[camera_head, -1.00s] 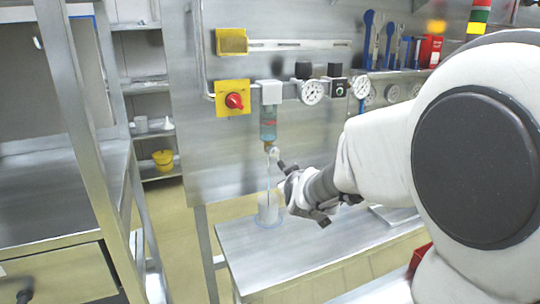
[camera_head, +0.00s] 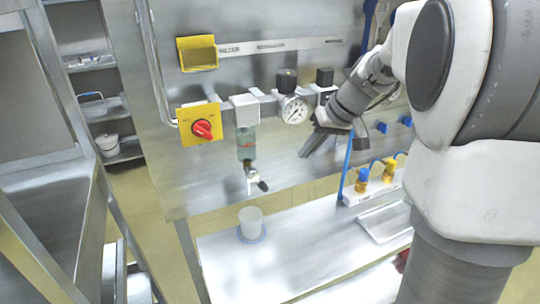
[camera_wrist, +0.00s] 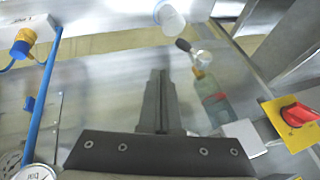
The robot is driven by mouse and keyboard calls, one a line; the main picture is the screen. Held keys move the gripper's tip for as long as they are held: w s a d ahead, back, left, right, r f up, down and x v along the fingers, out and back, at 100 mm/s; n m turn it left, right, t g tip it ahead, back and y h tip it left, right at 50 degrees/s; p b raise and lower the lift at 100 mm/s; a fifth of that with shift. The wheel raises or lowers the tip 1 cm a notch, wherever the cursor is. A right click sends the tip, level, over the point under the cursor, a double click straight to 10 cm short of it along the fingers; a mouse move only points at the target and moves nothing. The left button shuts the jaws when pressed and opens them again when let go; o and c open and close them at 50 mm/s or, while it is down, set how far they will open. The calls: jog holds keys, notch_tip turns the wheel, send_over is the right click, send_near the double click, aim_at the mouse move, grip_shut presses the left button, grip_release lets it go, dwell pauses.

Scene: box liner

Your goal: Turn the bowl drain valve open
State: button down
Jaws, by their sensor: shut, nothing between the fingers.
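The wrist view also shows the bowl (camera_wrist: 218,107), the valve (camera_wrist: 201,60) and the black handle (camera_wrist: 183,45). My gripper (camera_head: 306,152) is shut and empty, up and to the right of the handle and apart from it. Its fingers (camera_wrist: 160,75) lie left of the bowl in the wrist view. A translucent cup (camera_head: 250,220) stands on the bench below the valve.
A pressure gauge (camera_head: 294,108) and black knob (camera_head: 286,80) are right of the bowl. A red rotary switch (camera_head: 202,129) on a yellow plate is to its left. The bench (camera_head: 300,245) is clear between.

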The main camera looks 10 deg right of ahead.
jog(key=r, duration=0.1)
send_near(267, 188)
jog(key=w+d+f, duration=0.2)
jog(key=w+f, duration=0.1)
jog(key=shift+w+a+f+p, duration=0.15)
jog(key=shift+a+f+p, duration=0.3)
jog(key=shift+a, duration=0.4)
jog(key=shift+w+a+f+p, duration=0.15)
jog(key=shift+a+f+p, duration=0.3)
jog(key=shift+a, duration=0.4)
jog(key=shift+f+g+y+b, duration=0.3)
jog(key=shift+f+y+b, duration=0.35)
jog(key=shift+b, duration=1.05)
jog(key=y+b, duration=0.1)
jog(key=b, duration=0.2)
jog(key=f+m+y+b, duration=0.1)
jog(key=y+b, duration=0.1)
jog(key=b, duration=0.1)
jog(key=shift+s+a+f+y, duration=0.1)
jog(key=shift+a+f+y, duration=0.05)
jog(key=shift+a+y, duration=0.15)
jog(key=shift+a+b, duration=0.25)
jog(key=shift+b, duration=0.35)
jog(key=shift+a+b, duration=0.1)
jog(key=shift+b, duration=0.2)
